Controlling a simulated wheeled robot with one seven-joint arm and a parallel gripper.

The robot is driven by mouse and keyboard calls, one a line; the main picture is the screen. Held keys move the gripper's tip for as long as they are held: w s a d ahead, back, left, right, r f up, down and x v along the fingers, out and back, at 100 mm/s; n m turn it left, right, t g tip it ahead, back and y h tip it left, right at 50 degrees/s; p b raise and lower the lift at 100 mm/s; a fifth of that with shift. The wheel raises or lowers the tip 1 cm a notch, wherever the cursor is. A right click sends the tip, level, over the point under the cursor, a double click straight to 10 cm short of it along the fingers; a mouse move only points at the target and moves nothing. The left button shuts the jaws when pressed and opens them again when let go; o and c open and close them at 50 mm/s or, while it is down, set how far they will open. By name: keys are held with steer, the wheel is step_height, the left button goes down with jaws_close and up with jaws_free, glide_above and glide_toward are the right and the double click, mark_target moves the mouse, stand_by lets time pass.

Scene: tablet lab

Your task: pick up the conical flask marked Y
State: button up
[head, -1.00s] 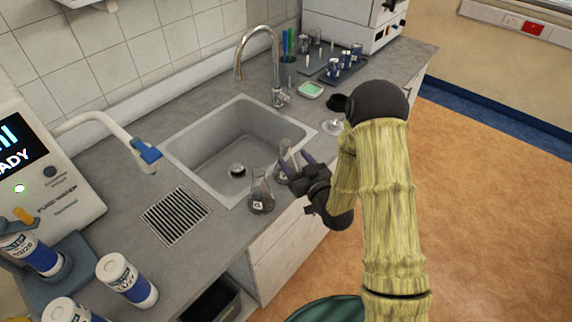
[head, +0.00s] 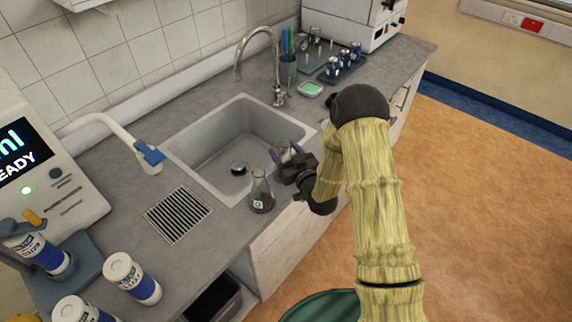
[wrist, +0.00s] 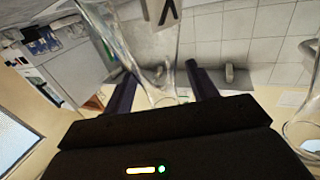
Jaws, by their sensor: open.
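A clear glass conical flask shows in the wrist view (wrist: 150,45), with an upside-down Y on its white label. Its narrow part lies between the two dark fingers of my gripper (wrist: 162,76), which is open. In the head view my gripper (head: 286,157) is at the sink's front right corner and hides most of this flask. I cannot tell whether the fingers touch the glass.
The sink (head: 222,150) with its tap (head: 262,50) lies behind the flasks. Another glass vessel (wrist: 304,120) is at the wrist view's right edge. A drain grate (head: 178,214) and labelled bottles (head: 132,278) are at left. A rack of small vials (head: 342,62) stands at the back.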

steer(key=shift+c, duration=0.5)
jaws_close()
steer(key=shift+s, duration=0.1)
steer(key=shift+r, duration=0.1)
steer(key=shift+r, duration=0.5)
step_height(320, 180, up, 9)
steer(key=b, duration=0.2)
